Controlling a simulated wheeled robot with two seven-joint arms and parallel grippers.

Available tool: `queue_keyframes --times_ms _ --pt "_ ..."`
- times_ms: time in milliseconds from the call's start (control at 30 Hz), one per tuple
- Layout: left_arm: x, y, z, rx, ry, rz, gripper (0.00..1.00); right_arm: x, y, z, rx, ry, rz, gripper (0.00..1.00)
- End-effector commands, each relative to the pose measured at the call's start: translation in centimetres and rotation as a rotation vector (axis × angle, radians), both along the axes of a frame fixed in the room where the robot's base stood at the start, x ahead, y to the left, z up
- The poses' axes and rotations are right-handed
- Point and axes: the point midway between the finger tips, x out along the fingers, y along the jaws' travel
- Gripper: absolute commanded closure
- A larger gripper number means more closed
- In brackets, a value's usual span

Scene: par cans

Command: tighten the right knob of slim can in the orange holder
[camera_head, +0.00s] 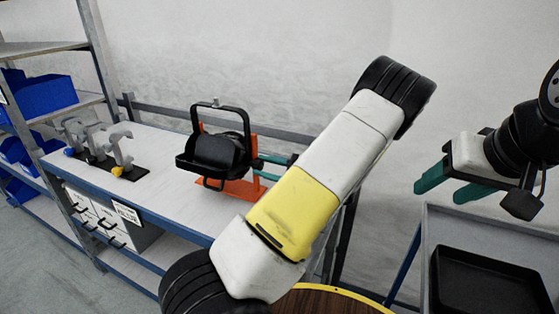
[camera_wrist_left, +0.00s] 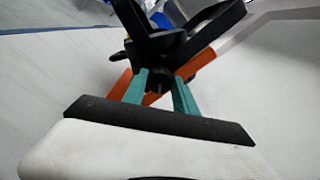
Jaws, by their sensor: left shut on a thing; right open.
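The black slim can (camera_head: 218,152) sits in the orange holder (camera_head: 232,190) on the workbench. My left arm crosses the middle of the head view. The teal fingertips of my left gripper (camera_head: 272,168) reach the can's right side. In the left wrist view, the left gripper (camera_wrist_left: 160,82) is shut on the dark right knob (camera_wrist_left: 157,77) between its fingertips. The orange holder (camera_wrist_left: 121,86) shows behind the fingers there. My right gripper (camera_head: 455,184) is open and empty at the right, above a grey cart. The can's far side is hidden.
Grey clamps (camera_head: 122,148) with blue and yellow knobs stand on a black base at the bench's left. Blue bins (camera_head: 45,95) fill the shelf at far left. A black tray (camera_head: 490,285) lies on the grey cart at lower right. A round wooden top (camera_head: 335,301) shows below.

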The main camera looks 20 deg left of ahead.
Motion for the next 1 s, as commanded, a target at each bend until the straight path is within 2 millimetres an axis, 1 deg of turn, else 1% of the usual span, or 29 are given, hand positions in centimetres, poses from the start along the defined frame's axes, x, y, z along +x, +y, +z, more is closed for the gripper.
queue_keyframes --times_ms 267,1000 --pt "0.00 -0.01 -0.01 0.028 0.214 0.001 1.00 0.00 0.00 0.00 0.000 0.000 0.000 0.44" --pt "0.10 -0.04 0.01 0.126 0.911 0.000 1.00 0.00 0.00 0.00 0.000 0.000 0.000 0.44"
